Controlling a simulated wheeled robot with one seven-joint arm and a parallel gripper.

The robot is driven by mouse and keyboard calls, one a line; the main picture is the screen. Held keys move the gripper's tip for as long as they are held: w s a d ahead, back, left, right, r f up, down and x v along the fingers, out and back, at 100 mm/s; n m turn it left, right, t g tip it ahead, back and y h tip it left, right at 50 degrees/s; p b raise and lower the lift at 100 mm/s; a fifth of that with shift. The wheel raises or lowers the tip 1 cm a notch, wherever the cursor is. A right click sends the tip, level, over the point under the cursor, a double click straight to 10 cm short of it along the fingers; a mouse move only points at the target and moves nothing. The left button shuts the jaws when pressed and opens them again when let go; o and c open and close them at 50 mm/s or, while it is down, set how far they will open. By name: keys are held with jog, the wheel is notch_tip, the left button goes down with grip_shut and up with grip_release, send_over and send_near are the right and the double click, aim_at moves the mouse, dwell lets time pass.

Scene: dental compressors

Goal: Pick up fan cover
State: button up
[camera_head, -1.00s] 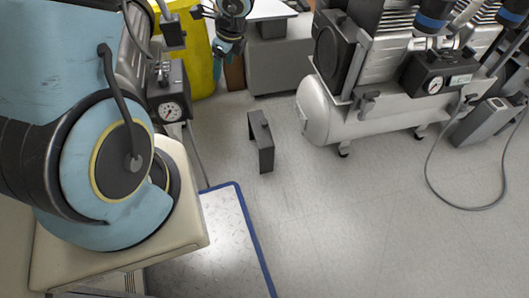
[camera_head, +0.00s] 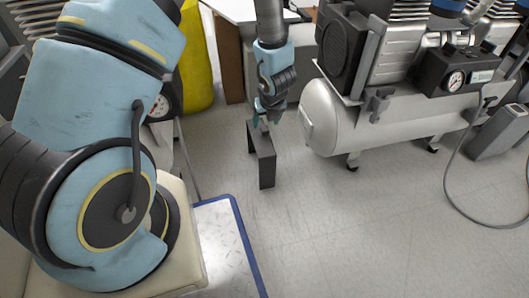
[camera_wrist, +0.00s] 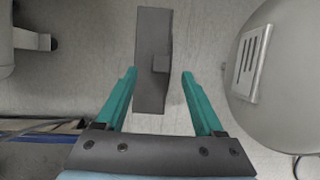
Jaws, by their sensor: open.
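The fan cover is a dark grey bent plate (camera_head: 262,155) that stands on the floor in the head view, left of the silver tank. In the wrist view my gripper (camera_wrist: 160,75) is open, with one teal finger on each side of the strip's near part. The fingers look apart from it; the height gap is hard to tell.
A silver compressor tank (camera_head: 340,120) stands close on the right; it also shows in the wrist view (camera_wrist: 275,70). A blue-edged mat (camera_head: 225,240) lies at the lower left. A yellow cylinder (camera_head: 198,65) stands at the back. A hose (camera_head: 450,190) lies at right. The front floor is clear.

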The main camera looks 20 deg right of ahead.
aim_at(265, 129)
jog(key=b+x, duration=0.2)
jog(key=x, duration=0.3)
jog(key=shift+d+f, duration=0.1)
jog(key=shift+f, duration=0.05)
jog(key=shift+s, duration=0.1)
grip_shut()
dwell(1.2)
